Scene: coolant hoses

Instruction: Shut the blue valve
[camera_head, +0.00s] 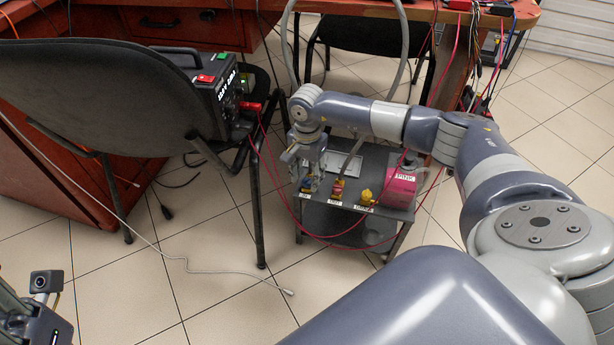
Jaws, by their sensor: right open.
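A small dark cart (345,228) stands on the tiled floor near the middle. Along its front edge sit several small valves or fittings with white labels: a left one (305,188), a red and yellow one (337,187), and a yellow one (366,197). I cannot pick out a blue valve; the left fitting is partly covered by my right gripper. My right gripper (307,178) points down over the cart's left front, right at the left fitting. It is open, and I cannot tell whether it touches the fitting. My left gripper's fingers do not show.
A pink box (402,188) labelled as a pump sits at the cart's right. A dark chair (90,100) and a black power unit (205,85) stand left. Red cables hang around the cart. Floor in front is mostly clear.

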